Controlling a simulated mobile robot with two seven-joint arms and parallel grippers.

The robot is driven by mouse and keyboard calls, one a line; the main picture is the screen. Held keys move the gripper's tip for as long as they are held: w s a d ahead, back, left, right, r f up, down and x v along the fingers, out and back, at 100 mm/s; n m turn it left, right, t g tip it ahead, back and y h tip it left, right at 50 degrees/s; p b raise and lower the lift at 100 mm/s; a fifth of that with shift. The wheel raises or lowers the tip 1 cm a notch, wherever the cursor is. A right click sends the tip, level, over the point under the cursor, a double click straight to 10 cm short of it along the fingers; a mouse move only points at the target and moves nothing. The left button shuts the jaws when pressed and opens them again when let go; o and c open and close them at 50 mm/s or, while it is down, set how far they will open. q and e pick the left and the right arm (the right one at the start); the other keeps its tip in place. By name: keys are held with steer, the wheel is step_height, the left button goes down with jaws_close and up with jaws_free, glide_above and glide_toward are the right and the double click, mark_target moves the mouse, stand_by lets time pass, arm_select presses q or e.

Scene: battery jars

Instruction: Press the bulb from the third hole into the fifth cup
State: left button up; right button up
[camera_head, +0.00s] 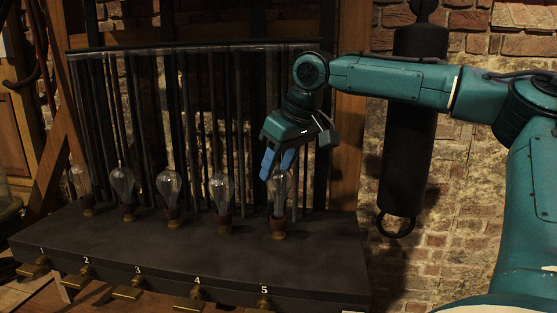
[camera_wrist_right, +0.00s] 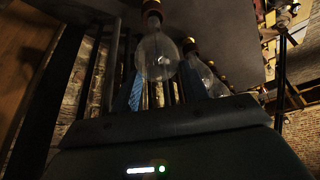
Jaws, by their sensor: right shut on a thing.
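A clear glass bulb (camera_head: 279,188) stands upright over the fifth cup (camera_head: 278,226), behind the number 5. My right gripper (camera_head: 277,163) comes down from above with its blue fingers shut on this bulb's glass. In the right wrist view, the bulb (camera_wrist_right: 157,55) hangs between the blue fingers, with its dark red and brass base at the top edge. Its base meets the cup, but I cannot tell how deep it sits. Another bulb (camera_head: 168,186) stands in the row behind the number 3. My left gripper is not in view.
Other bulbs stand at the number 4 (camera_head: 221,189), number 2 (camera_head: 122,184) and number 1 (camera_head: 80,180). The dark bench (camera_head: 190,258) has brass fittings along its front. Thin dark rods rise behind the bulbs. A black cylinder (camera_head: 408,130) hangs on the brick wall at right.

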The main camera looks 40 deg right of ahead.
steer(key=shift+f, duration=1.1)
stand_by(0.9)
steer(key=o, duration=1.2)
steer(key=shift+c, duration=0.2)
steer(key=v, duration=1.3)
steer(key=shift+a, duration=0.2)
